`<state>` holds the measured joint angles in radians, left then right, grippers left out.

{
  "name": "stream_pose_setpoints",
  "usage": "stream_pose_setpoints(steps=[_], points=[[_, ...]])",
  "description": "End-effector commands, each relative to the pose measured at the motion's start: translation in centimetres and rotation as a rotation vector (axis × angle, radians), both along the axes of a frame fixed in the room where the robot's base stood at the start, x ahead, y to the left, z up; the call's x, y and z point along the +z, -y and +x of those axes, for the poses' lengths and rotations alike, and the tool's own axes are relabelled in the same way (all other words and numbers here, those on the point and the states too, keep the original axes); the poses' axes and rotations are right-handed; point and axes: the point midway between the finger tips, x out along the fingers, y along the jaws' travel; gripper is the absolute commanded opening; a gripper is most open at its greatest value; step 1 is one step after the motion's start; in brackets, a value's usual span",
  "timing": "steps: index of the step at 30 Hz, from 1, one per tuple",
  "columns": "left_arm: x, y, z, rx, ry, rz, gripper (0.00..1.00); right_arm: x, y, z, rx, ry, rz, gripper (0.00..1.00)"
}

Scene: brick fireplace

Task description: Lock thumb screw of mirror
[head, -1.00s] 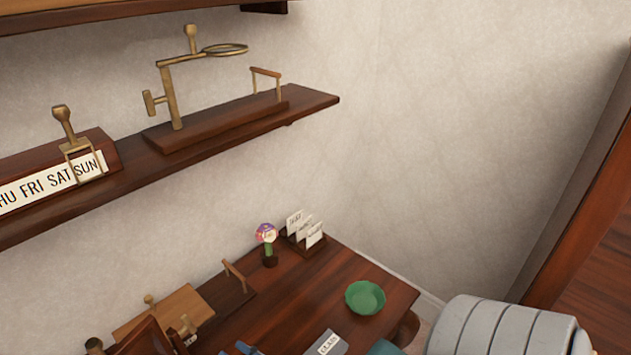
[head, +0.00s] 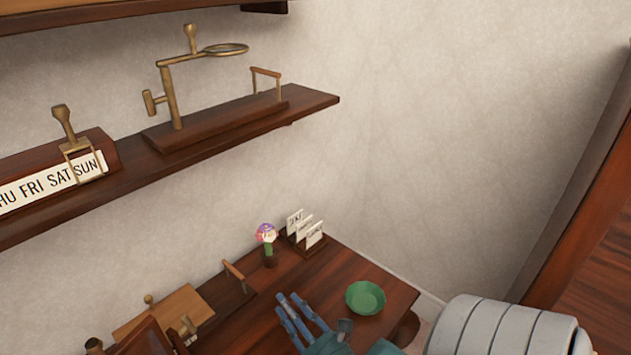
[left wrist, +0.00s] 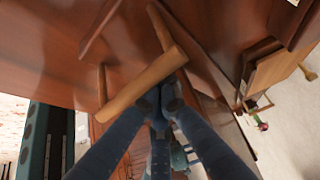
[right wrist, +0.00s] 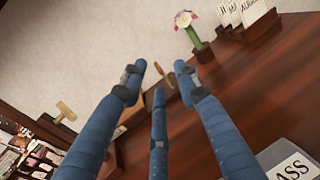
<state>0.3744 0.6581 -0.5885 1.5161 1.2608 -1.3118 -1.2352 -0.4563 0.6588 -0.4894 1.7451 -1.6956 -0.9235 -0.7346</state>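A brass stand (head: 170,98) with a flat brass ring (head: 226,49) and a brass thumb screw (head: 151,102) on its post stands on the wall shelf in the head view. I cannot tell whether this is the mirror; a dark tilted wooden frame (head: 146,338) at the lower left is partly cut off. My right gripper (head: 293,305) is over the desk, fingers spread and empty; it also shows in the right wrist view (right wrist: 163,80). My left gripper (left wrist: 160,98) shows only in its wrist view, fingers close together by a wooden bar handle (left wrist: 142,86); contact is unclear.
The shelf (head: 210,138) also bears a weekday sign (head: 52,183) with a brass clamp. On the desk (head: 335,275) are a green bowl (head: 365,298), a flower (head: 267,234), a card holder (head: 306,236) and a light wooden board (head: 180,310). The right wall is bare.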

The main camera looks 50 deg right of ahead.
Motion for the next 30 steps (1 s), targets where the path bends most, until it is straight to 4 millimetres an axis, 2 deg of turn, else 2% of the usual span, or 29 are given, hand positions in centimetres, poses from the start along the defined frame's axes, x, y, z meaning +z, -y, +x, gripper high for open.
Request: stream_pose_setpoints(steps=[9,15,21,28,30], points=[[0.0,0.0,0.0,-0.001,-0.001,0.001,0.0,-0.7,6.2,0.6,-0.142,0.023,0.055,0.31],[0.0,0.0,0.0,0.0,0.0,0.001,0.0,-0.9,8.8,0.6,-0.201,0.035,0.08,0.31],[0.0,0.0,0.0,0.0,0.0,0.001,0.0,-1.0,9.7,0.5,-0.224,0.04,0.091,0.31],[0.0,0.0,0.0,-0.001,-0.001,0.001,0.0,-1.0,9.8,0.5,-0.225,0.04,0.091,0.31],[0.0,0.0,0.0,0.0,0.0,0.001,0.0,-1.0,9.8,0.5,-0.224,0.04,0.091,0.29]])
